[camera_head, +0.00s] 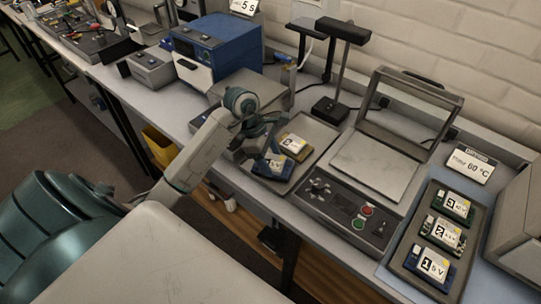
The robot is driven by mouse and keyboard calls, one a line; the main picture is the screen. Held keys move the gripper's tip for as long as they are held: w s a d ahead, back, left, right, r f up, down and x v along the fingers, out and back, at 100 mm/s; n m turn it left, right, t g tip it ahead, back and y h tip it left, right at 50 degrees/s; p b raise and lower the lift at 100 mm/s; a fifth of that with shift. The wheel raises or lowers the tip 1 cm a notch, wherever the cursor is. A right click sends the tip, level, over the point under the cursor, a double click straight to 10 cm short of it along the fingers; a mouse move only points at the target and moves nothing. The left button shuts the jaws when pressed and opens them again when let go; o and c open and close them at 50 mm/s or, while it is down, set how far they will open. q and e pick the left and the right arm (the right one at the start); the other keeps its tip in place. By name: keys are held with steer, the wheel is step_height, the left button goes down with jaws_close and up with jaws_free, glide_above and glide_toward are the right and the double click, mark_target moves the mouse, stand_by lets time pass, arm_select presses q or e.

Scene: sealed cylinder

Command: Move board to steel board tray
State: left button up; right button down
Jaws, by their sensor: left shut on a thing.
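My left gripper (265,147) reaches in from the left over a grey metal tray (314,131) in the middle of the bench. It is shut on a dark blue board (266,172) with a white and yellow label, at the tray's near left part. The wrist partly hides the grip, and I cannot tell whether the board touches the tray. A yellowish board (294,144) with a label lies just behind it on the same tray. My right gripper is not in view.
A control panel (345,212) with buttons and a framed press (375,160) stand right of the tray. A dark tray (405,272) at far right holds three boards, labelled 3, 2 and 1. A "60 °C" sign (470,164) stands behind it. A blue device (218,45) stands behind left.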

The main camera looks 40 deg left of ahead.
arm_select(q)
steer(key=shift+f+b, duration=0.3)
steer(key=o, duration=1)
steer(key=shift+o, duration=0.2)
steer(key=shift+r, duration=0.15)
steer(key=shift+r, duration=0.15)
steer(key=b+v, duration=0.4)
steer(key=v, duration=0.7)
steer(key=shift+r, duration=0.4)
steer(key=shift+a, duration=0.15)
